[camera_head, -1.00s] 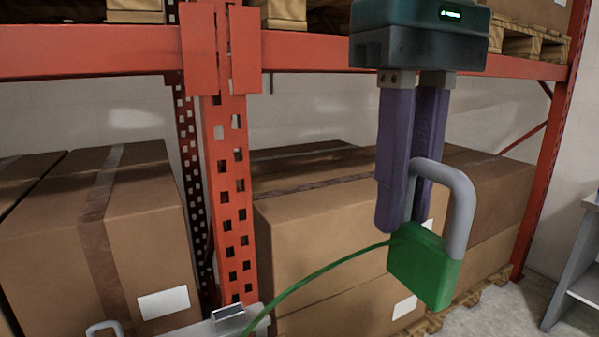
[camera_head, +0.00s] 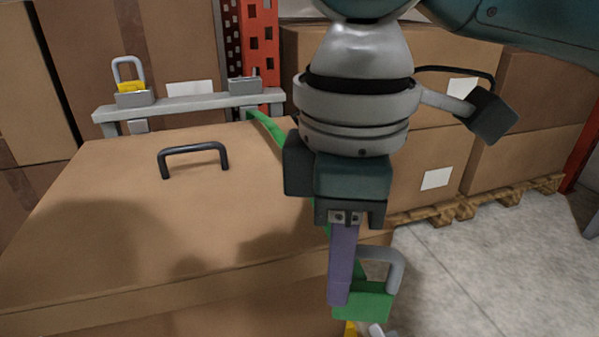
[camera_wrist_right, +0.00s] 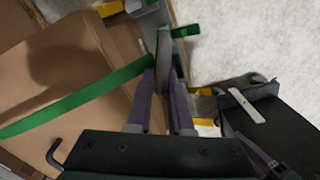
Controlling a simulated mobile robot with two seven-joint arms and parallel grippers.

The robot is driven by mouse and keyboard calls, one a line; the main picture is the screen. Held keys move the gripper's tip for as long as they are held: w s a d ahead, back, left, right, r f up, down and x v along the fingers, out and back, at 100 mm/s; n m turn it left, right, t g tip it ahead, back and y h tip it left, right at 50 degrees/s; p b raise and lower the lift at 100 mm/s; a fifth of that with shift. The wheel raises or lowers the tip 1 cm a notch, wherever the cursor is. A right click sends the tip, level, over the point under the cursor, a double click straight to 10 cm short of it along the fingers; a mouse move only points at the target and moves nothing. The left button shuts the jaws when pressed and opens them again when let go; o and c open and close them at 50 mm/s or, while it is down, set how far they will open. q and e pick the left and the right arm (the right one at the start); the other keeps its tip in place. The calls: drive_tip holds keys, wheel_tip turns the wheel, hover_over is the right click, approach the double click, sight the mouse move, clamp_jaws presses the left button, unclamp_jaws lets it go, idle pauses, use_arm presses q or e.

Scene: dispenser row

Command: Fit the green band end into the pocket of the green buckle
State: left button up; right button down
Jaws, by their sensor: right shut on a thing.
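My right gripper (camera_head: 340,300) points down in the head view, shut on the grey loop handle (camera_head: 398,268) of the green band end (camera_head: 362,302). The green block hangs below the handle, past the near edge of a large brown case. The green band (camera_head: 265,127) comes over the case from the rail and passes behind my wrist. The right wrist view shows the grey handle (camera_wrist_right: 163,60) between the purple fingers (camera_wrist_right: 163,105) and the band (camera_wrist_right: 85,95) running left. A green piece (camera_wrist_right: 185,31) shows beyond the handle; I cannot tell whether it is the buckle. My left gripper is not in view.
The case lid (camera_head: 120,215) has a black handle (camera_head: 193,150). Behind it, a grey rail (camera_head: 190,103) carries a yellow block with a loop handle (camera_head: 130,85) and a grey fitting (camera_head: 245,85). Stacked boxes stand behind; floor (camera_head: 490,250) is clear at right.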

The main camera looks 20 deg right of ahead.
drive_tip(key=s+a+f+n+b, duration=0.1)
drive_tip(key=f+b, duration=0.5)
drive_tip(key=f, duration=0.2)
drive_tip(key=s+a+f+n+b, duration=0.1)
drive_tip(key=f+n+b, duration=0.1)
drive_tip(key=f+b, duration=0.4)
drive_tip(key=a+f+n+b, duration=0.1)
drive_tip(key=f+n+b, duration=0.1)
drive_tip(key=f+b, duration=0.4)
drive_tip(key=shift+s+a+f, duration=0.15)
drive_tip(key=shift+s+f, duration=0.05)
drive_tip(key=shift+f, duration=0.9)
drive_tip(key=shift+s+a+f, duration=0.1)
drive_tip(key=shift+s+f, duration=0.1)
drive_tip(key=shift+f, duration=0.85)
drive_tip(key=shift+w+d+f+b, duration=0.35)
drive_tip(key=shift+w+f+b, duration=0.25)
drive_tip(key=shift+b, duration=0.4)
drive_tip(key=shift+p, duration=0.3)
drive_tip(key=shift+s+a+f, duration=0.15)
drive_tip(key=shift+s+f, duration=0.1)
drive_tip(key=shift+f, duration=0.1)
drive_tip(key=shift+w, duration=0.1)
